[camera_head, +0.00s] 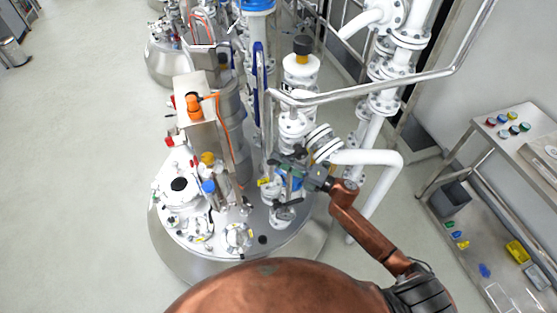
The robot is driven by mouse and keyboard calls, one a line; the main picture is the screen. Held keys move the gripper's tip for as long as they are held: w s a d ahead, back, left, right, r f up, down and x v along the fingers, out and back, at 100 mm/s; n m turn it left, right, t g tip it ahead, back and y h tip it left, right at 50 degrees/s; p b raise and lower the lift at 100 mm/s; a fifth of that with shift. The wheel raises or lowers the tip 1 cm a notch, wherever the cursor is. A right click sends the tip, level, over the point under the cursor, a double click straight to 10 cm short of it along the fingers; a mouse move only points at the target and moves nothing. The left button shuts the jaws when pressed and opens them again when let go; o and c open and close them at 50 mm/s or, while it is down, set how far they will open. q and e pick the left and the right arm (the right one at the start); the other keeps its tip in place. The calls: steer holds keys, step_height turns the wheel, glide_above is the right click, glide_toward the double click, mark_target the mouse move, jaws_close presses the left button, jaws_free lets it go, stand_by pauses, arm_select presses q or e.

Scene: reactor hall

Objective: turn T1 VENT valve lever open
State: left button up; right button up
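The steel reactor vessel (170,235) stands at the middle, its lid crowded with fittings. My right gripper (280,180) reaches in from the lower right to the white vertical pipework on the right part of the lid. Its dark fingers look spread apart, one above the other, around or in front of a blue part (291,183) of the pipe. I cannot tell whether they touch it. A small yellow part (264,182) shows beside the fingers. No T1 VENT label is readable, and I cannot tell which part is its lever. My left gripper is out of view.
A bent steel rail (380,90) crosses above the gripper. A white pipe elbow (385,158) stands close behind my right arm. A steel table (515,135) with coloured buttons is at the right.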

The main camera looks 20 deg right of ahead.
jaws_close()
